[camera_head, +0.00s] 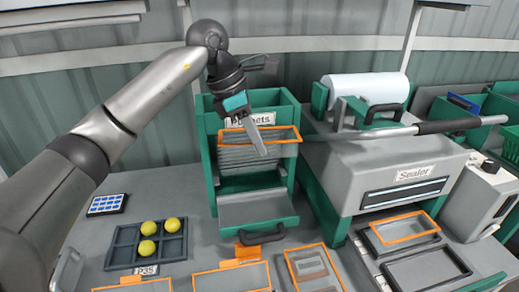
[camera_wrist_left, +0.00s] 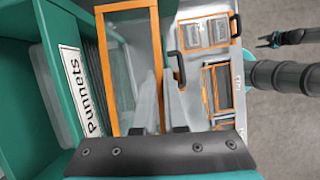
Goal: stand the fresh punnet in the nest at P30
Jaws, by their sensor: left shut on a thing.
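My left gripper (camera_head: 262,150) is shut on the rim of a clear punnet with an orange edge (camera_head: 287,134), in front of the dispenser marked Punnets (camera_head: 206,150). The wrist view shows the punnet (camera_wrist_left: 118,122) level beside the left finger, with the fingers (camera_wrist_left: 165,95) at its right edge. Beneath it in the head view are stacked grey layers. The nest at P30 cannot be picked out; the readable tray label is P35.
A tray (camera_head: 112,262) with yellow fruits stands at the left. Several orange-edged frames, such as one at the front (camera_head: 286,258), lie along the counter. The sealer (camera_head: 345,170), with a long lever (camera_head: 450,125), stands to the right of the dispenser.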

